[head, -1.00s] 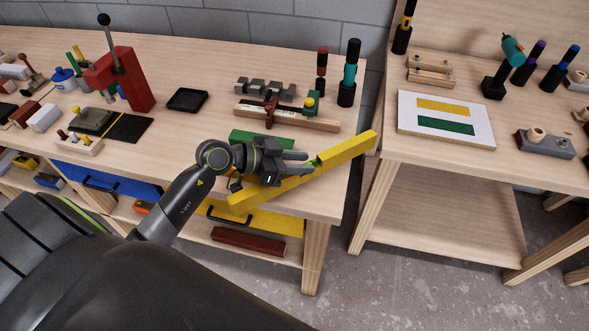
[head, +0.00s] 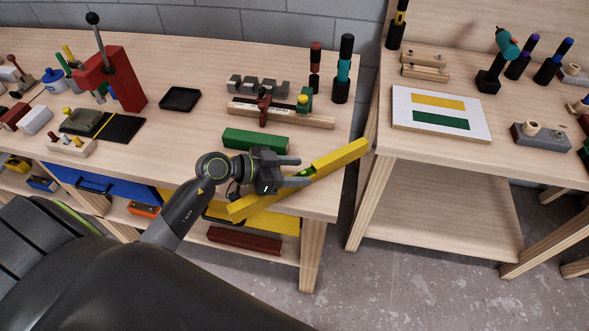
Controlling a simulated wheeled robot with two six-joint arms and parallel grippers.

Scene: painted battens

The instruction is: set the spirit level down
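The spirit level is a long yellow bar (head: 339,158) with a small green spot near its middle. It slants across the front right corner of the left workbench (head: 190,150), and its upper right end reaches past the bench's right edge. My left gripper (head: 300,171) has its fingers around the level near the middle and appears shut on it. The fingers and wrist hide part of the bar. I cannot tell for certain how high the level is above the bench top. My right gripper is not in view.
A green batten (head: 255,139) lies just behind my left gripper. Behind it are a wooden rail (head: 280,115) with clamps and a black tray (head: 180,99). A second bench (head: 440,150) with a card (head: 440,113) showing yellow and green bars stands right, across a gap.

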